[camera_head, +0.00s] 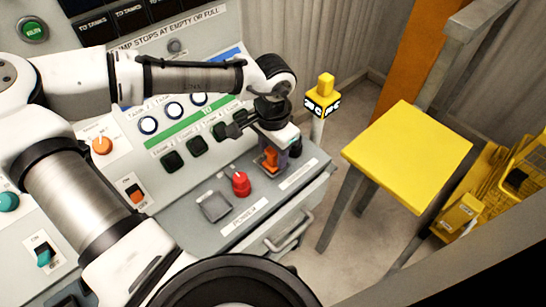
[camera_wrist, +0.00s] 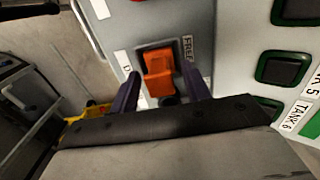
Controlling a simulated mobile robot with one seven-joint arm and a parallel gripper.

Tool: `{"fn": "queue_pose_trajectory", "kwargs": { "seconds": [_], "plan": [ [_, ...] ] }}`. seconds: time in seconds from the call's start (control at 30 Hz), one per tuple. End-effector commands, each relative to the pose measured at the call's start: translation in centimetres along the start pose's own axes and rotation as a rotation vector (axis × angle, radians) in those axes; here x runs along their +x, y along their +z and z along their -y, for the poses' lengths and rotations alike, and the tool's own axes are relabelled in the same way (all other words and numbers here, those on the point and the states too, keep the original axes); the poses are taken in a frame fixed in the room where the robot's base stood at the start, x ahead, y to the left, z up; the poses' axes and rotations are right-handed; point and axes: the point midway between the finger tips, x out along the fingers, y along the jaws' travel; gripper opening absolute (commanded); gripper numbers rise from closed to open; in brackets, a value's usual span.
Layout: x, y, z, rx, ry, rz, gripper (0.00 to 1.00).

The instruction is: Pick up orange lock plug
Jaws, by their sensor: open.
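The orange lock plug (camera_wrist: 158,72) stands on the grey panel in the wrist view, beside a label that reads "FREE". In the head view the orange lock plug (camera_head: 270,158) shows partly below my gripper, near the right end of the control desk. My gripper (camera_wrist: 160,70) is open, with one dark purple finger on each side of the plug. I cannot tell whether either finger touches it. In the head view my gripper (camera_head: 279,152) points down at the panel, and its wrist hides part of the plug's surroundings.
A red knob (camera_head: 240,184) and a grey square cover (camera_head: 214,206) sit left of the plug on the desk. Green-black tank buttons (camera_head: 196,147) line the sloped panel behind. A yellow-topped stool (camera_head: 408,155) stands right of the desk, with bare floor between.

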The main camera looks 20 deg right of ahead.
Motion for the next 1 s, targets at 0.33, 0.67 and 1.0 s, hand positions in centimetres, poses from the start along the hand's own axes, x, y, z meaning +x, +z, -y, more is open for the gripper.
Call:
{"fn": "queue_pose_trajectory", "kwargs": {
  "seconds": [0.33,0.67,1.0],
  "plan": [
    [0.0,0.0,0.0,0.0,0.0,-0.001,0.09],
    [-0.2,-0.1,0.0,0.0,0.0,-0.001,0.02],
    [-4.6,-0.1,0.1,-0.002,0.0,-0.006,0.02]
  ]
}}
